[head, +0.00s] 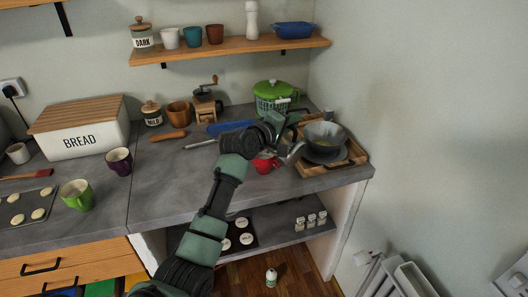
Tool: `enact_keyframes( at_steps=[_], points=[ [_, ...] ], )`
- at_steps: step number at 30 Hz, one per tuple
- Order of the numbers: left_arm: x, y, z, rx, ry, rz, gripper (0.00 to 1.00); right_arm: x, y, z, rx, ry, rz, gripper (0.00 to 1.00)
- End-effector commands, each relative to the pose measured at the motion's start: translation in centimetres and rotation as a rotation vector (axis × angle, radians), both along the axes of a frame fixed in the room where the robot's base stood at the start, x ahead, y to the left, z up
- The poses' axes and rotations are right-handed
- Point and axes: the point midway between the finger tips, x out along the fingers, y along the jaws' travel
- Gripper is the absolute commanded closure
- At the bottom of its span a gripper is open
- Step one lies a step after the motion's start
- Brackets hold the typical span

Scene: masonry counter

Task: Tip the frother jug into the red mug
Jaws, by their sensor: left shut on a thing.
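The red mug (264,165) stands on the grey counter, partly hidden behind my left arm. My left gripper (287,128) is above and slightly right of it, shut on what looks like the frother jug. A silvery part of the jug (292,153) shows below the gripper, just right of the mug, and looks tilted. The rest of the jug is hidden, and I cannot tell whether it touches the mug or whether anything flows. My right gripper is not in view.
A grey pan (325,136) stands on a wooden tray (351,155) close on the right. A green pot (272,97) stands behind. A purple mug (119,161) and a green mug (77,195) are at left. The counter between has free room.

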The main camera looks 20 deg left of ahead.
Motion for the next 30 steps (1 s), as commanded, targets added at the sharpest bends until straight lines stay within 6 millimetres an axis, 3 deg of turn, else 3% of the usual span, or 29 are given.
enact_keyframes(
  at_steps=[30],
  points=[
    [0.31,0.65,0.10,-0.058,0.022,0.001,1.00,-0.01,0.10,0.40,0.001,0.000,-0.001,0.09]
  ],
)
